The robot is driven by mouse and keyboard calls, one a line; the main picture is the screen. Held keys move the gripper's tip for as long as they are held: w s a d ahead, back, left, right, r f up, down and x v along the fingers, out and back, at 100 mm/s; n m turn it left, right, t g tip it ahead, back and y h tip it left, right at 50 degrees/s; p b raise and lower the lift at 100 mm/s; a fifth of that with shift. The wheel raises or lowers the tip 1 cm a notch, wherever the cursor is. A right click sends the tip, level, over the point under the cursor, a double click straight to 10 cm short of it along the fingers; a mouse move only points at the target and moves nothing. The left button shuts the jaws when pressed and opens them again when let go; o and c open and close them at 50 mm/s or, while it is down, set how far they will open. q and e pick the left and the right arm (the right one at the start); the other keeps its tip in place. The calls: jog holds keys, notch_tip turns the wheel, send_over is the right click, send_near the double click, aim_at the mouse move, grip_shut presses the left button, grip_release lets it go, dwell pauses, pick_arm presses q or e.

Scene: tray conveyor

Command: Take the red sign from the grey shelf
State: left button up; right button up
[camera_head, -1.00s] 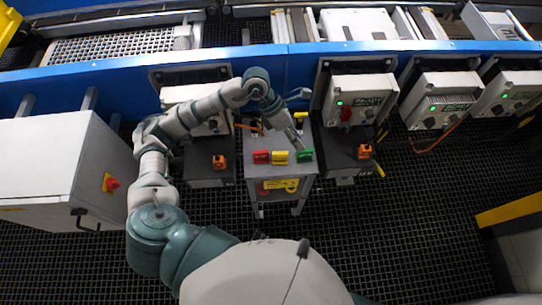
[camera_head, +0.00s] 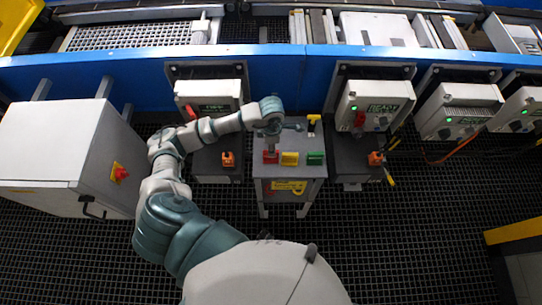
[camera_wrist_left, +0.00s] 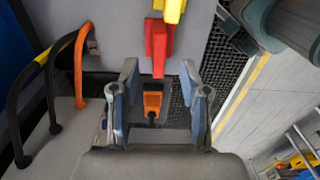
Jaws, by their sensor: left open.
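The grey shelf (camera_head: 306,170) stands in the middle of the head view, in front of the blue conveyor. On its top are a red sign (camera_head: 270,158) at the left, a yellow sign (camera_head: 290,158) and a green sign (camera_head: 315,158). My left gripper (camera_head: 271,145) is at the red sign and partly covers it. In the left wrist view the left gripper (camera_wrist_left: 160,82) is open, and the red sign (camera_wrist_left: 158,42) lies just ahead of the gap between the fingertips. The yellow sign (camera_wrist_left: 173,10) is beyond it. My right gripper is not in view.
Dark boxes with orange switches (camera_head: 228,159) (camera_head: 375,159) flank the shelf. White control boxes (camera_head: 375,103) line the blue conveyor frame (camera_head: 270,72). A white cabinet (camera_head: 50,150) stands at the left. The grid floor in front of the shelf is open.

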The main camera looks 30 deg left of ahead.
pick_arm(q)
jog(key=shift+a+f, duration=0.15)
jog(key=shift+f, duration=2.6)
